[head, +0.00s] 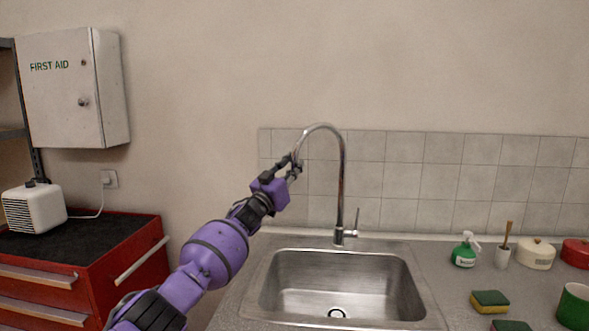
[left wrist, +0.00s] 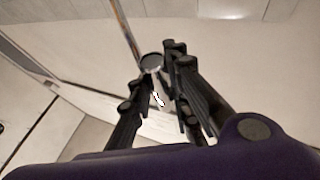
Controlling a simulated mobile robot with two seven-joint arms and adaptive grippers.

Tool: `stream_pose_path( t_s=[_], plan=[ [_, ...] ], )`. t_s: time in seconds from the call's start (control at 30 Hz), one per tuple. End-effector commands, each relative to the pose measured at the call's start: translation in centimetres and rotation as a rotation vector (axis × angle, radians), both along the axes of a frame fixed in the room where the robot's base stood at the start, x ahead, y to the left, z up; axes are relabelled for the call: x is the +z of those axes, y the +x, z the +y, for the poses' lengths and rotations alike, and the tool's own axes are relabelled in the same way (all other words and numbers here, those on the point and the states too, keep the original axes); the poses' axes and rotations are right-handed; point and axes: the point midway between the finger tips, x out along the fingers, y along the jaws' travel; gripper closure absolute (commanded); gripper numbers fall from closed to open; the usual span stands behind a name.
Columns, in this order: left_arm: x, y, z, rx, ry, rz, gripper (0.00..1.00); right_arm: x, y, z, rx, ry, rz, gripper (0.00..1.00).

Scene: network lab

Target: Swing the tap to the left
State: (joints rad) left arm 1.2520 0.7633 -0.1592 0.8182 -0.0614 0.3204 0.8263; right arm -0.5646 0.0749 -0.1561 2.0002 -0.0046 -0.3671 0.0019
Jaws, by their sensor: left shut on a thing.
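The chrome tap (head: 342,185) rises behind the sink in the head view. Its curved spout arches to the left, and its end reaches my left gripper (head: 294,168). My left gripper is shut on the spout near its tip. In the left wrist view, the round end of the spout (left wrist: 151,63) shows between the black fingers of my left gripper (left wrist: 160,85). The steel sink (head: 262,290) is set in the counter below. My right gripper is not in view.
A green spray bottle (head: 465,252), a brush in a holder (head: 503,253), a cream pot (head: 536,254) and a sponge (head: 490,301) stand or lie on the counter at right. A red tool cabinet (head: 110,265) stands at left. The tiled wall (head: 400,180) is close behind the tap.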

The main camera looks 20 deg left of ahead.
Motion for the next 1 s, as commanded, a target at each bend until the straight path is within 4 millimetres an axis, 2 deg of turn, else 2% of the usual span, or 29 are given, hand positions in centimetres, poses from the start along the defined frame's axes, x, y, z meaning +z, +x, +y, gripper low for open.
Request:
stream_pose_path(
  t_s=[0.17,0.2,0.33,0.77,0.87,1.0],
  plan=[
    [0.1,0.0,0.1,0.003,-0.001,0.0,1.0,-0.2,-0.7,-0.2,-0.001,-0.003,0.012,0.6],
    [0.1,0.0,0.1,0.003,-0.001,0.0,0.82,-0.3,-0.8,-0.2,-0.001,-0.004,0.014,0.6],
    [0.1,0.0,0.1,0.002,-0.001,0.0,0.65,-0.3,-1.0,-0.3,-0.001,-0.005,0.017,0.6],
    [-0.3,-0.5,0.1,0.0,0.0,0.0,0.65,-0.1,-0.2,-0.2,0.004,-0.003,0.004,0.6],
    [-0.7,-1.4,0.3,0.0,0.0,0.001,0.65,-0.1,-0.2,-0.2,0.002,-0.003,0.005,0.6],
    [-1.7,-3.6,0.8,0.001,0.002,0.003,0.65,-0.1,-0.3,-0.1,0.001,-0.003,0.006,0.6]
  ],
)
